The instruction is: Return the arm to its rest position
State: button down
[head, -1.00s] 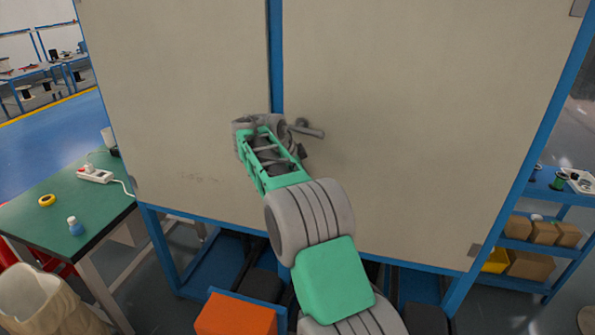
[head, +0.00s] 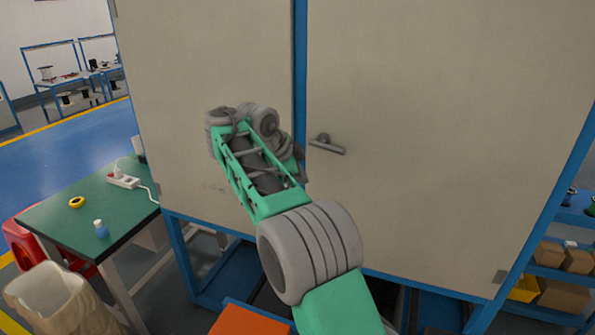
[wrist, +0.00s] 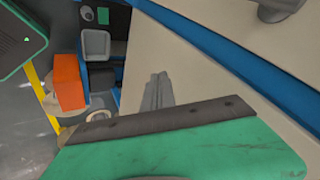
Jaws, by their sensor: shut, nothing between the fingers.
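My arm reaches up from the bottom of the head view in front of a large beige cabinet (head: 430,160) with a blue frame. In the wrist view my gripper (wrist: 158,80) shows as two grey fingers held close together, shut and empty. In the head view the wrist end of my arm hides most of the gripper. The cabinet door handle (head: 326,146) is a grey lever to the right of my wrist, with a visible gap between them. It also shows at the top right of the wrist view (wrist: 280,8). Both cabinet doors look closed.
A green-topped table (head: 70,215) with a power strip (head: 123,180), yellow tape roll (head: 76,202) and small bottle (head: 101,229) stands left. A blue shelf (head: 560,275) with boxes stands right. An orange box (wrist: 68,80) is low down. Blue floor lies open behind left.

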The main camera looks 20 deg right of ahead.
jog(key=a+f+n+y, duration=0.2)
jog(key=a+f+n, duration=0.3)
jog(key=f+n, duration=0.7)
jog(key=s+a+f+n+g+y, duration=0.1)
jog(key=s+a+f+n+g, duration=0.1)
jog(key=s+a+f+n, duration=0.4)
jog(key=s+a+n+g+y, duration=0.1)
jog(key=s+n+y, duration=0.25)
jog(key=s, duration=2.05)
notch_tip(320, 180, up, 7)
jog(key=d+t, duration=0.3)
jog(key=shift+r+m, duration=0.15)
jog(key=shift+m, duration=0.3)
